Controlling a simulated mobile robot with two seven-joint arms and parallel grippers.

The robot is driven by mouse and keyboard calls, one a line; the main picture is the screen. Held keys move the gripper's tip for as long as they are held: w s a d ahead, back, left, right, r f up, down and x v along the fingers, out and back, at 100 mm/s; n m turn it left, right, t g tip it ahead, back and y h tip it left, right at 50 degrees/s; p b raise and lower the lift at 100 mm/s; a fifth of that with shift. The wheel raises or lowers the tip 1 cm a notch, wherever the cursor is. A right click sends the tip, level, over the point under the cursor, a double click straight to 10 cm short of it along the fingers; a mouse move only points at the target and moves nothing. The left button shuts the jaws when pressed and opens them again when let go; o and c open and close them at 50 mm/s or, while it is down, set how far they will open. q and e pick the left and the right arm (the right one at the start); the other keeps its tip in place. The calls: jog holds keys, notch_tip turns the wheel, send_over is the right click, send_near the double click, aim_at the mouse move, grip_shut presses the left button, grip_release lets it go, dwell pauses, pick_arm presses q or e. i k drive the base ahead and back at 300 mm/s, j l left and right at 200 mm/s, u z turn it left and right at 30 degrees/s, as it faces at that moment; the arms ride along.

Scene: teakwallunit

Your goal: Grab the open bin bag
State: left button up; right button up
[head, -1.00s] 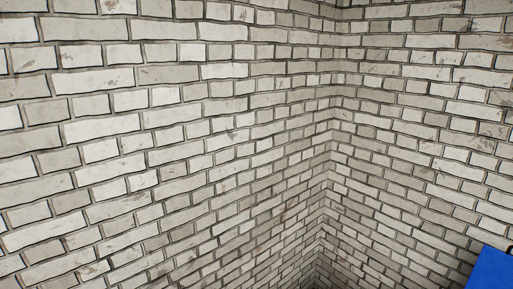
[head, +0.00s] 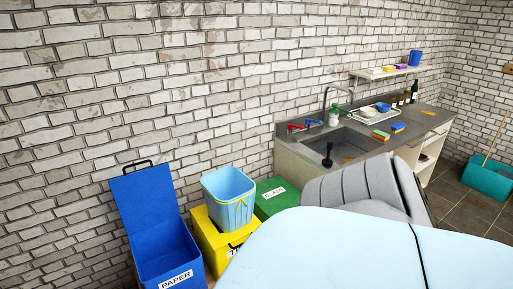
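A light blue, open-topped bag (head: 228,200) with a yellow drawstring around its rim stands upright at the yellow bin (head: 207,238), left of centre in the head view. Its mouth faces up, and I can see inside it. Whether its base sits in the bin or on top of it is not clear. Neither of my grippers shows in the head view.
An open blue paper bin (head: 160,235) stands left, a green bin (head: 275,196) right of the bag. Behind is a sink counter (head: 435,120). A grey padded object (head: 345,187) and a large pale blue surface (head: 350,250) block the lower right. A teal bin (head: 487,180) stands far right.

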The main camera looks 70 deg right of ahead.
aim_at(229, 193)
jog(key=z, duration=2)
jog(key=i+l+u, duration=0.45)
jog(key=i+l, duration=0.2)
jog(key=i+l+u, duration=0.45)
jog(key=i+l, duration=0.3)
jog(key=l, duration=0.15)
